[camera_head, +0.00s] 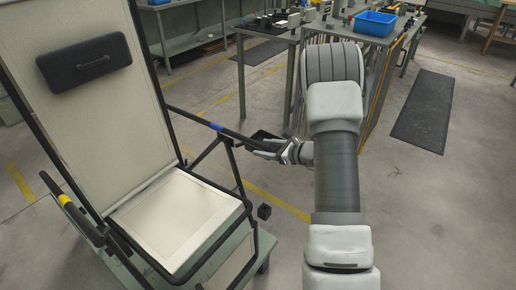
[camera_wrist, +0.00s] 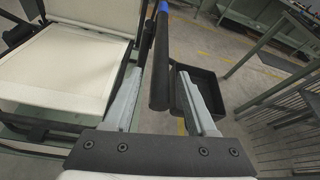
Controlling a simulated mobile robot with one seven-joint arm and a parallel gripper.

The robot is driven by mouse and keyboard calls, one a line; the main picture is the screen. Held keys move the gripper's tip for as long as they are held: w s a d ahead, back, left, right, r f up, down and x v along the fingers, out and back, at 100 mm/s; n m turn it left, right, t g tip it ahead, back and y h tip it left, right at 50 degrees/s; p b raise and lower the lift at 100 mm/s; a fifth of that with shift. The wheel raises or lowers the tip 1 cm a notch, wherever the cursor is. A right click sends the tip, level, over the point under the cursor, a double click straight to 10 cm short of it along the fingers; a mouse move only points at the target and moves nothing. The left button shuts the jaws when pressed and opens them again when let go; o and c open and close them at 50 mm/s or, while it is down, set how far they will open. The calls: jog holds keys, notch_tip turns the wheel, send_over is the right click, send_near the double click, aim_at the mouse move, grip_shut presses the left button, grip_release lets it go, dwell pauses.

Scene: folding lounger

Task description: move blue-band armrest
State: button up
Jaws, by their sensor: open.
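The blue-band armrest (camera_head: 190,116) is a dark bar on the right side of the cream folding lounger (camera_head: 178,215), with a blue band along its middle. In the wrist view the armrest (camera_wrist: 160,70) runs away from me between my fingers, its rounded near end close to the palm and its blue band at the top edge. My gripper (camera_head: 268,150) is at the armrest's front end. In the wrist view my gripper (camera_wrist: 158,78) is open, with one finger on each side of the bar. A gap shows on both sides; contact is not clear.
A small black tray (camera_wrist: 212,92) lies just right of the armrest, behind my right finger. The other armrest has a yellow band (camera_head: 65,199). A dark headrest pad (camera_head: 85,64) is on the backrest. A workbench with a blue bin (camera_head: 375,23) stands behind my arm.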

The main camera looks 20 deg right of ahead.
aim_at(258, 147)
jog(key=shift+x, duration=1.75)
grip_shut()
